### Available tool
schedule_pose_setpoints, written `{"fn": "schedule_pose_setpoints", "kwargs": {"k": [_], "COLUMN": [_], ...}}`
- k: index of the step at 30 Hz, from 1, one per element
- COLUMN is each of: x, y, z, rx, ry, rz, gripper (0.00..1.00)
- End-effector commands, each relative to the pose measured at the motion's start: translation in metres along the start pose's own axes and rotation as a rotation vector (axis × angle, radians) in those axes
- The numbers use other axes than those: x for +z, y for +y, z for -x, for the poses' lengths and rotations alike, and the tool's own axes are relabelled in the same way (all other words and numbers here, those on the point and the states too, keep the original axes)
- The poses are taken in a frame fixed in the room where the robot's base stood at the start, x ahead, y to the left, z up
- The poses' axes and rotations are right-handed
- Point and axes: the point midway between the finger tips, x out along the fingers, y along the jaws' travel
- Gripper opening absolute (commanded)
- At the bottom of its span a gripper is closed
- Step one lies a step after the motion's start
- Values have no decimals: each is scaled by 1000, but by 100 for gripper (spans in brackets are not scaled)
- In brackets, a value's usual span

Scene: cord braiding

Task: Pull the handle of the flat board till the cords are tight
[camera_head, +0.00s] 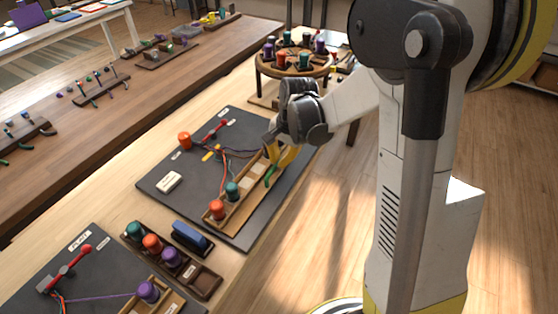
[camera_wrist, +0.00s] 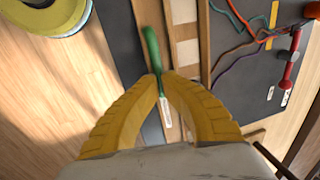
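The flat board (camera_head: 30,290), a dark board with a "FLAT" label, is at the lower left of the head view, partly cut off. Its handle is a red lever (camera_head: 68,268), with cords running from its lower end and a purple cord to a purple spool (camera_head: 148,291). My gripper (camera_head: 273,158) is away from it, low at the right edge of the other dark board.
The other board (camera_head: 165,165) has a red lever (camera_head: 215,130), several cords, an orange spool and a wooden tray (camera_head: 240,205). A spool rack (camera_head: 205,285) and a blue block (camera_head: 192,237) stand between the boards. A round spool stand (camera_head: 295,68) is at the back.

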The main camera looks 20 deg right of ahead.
Motion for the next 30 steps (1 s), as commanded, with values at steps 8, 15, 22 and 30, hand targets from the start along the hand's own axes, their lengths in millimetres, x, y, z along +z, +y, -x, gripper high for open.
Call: {"fn": "schedule_pose_setpoints", "kwargs": {"k": [8,15,22,30], "x": [0,0,1,1], "y": [15,50,51,50], "z": [2,8,8,8], "rx": [2,3,6,4], "ry": [-1,0,-1,-1], "rz": [-2,-1,0,0], "gripper": [0,0,0,34]}}
